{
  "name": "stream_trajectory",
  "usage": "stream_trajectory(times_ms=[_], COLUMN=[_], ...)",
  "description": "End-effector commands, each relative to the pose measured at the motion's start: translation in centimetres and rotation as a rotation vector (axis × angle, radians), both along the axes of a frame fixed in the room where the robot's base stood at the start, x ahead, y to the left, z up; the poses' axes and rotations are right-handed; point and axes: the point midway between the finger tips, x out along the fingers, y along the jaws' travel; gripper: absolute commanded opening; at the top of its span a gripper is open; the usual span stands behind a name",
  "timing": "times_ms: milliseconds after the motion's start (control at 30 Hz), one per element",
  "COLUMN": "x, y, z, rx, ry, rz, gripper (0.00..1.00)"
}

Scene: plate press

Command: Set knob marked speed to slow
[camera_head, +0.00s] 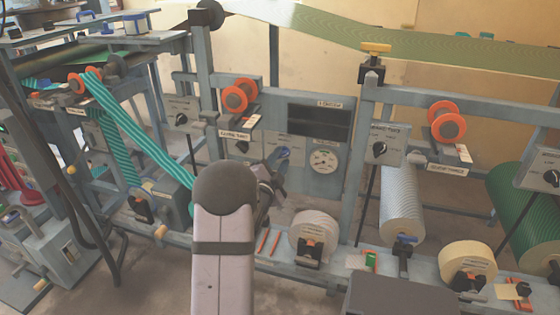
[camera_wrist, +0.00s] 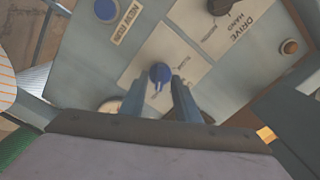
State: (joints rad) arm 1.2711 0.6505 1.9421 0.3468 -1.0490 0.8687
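In the wrist view a blue knob (camera_wrist: 160,73) with a pale pointer line sits on a pale plate (camera_wrist: 140,85). The plate's small lettering is too blurred to read, so I cannot confirm it is the speed knob or which setting it points to. My gripper (camera_wrist: 160,82) is open, its two grey fingers apart, one to each side of the knob's lower part. I cannot tell whether they touch it. In the head view my gripper (camera_head: 275,170) is at the machine's middle panel, partly hidden behind my arm, and the knob cannot be made out.
The wrist view shows a dark knob (camera_wrist: 220,5) marked DRIVE, a blue button (camera_wrist: 105,10) with a label, and a brown button (camera_wrist: 289,47). In the head view a round gauge (camera_head: 323,160) is right of my gripper and a white roll (camera_head: 314,230) is below right.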

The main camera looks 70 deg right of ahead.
Motion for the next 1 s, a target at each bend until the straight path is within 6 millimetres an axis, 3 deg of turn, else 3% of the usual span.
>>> stream_trajectory(times_ms=[267,367,400,733,1000], x=[-0.02,-0.02,-0.02,-0.02,-0.01], y=[-0.08,-0.07,-0.07,-0.06,-0.07], z=[-0.02,-0.01,-0.01,-0.01,0.0], rx=[0.001,0.001,0.001,0.001,0.0], ry=[0.0,0.0,0.0,0.018,0.135], rz=[-0.001,-0.001,-0.001,-0.001,-0.001], gripper=[0.27,0.03,0.0,0.0,0.0])
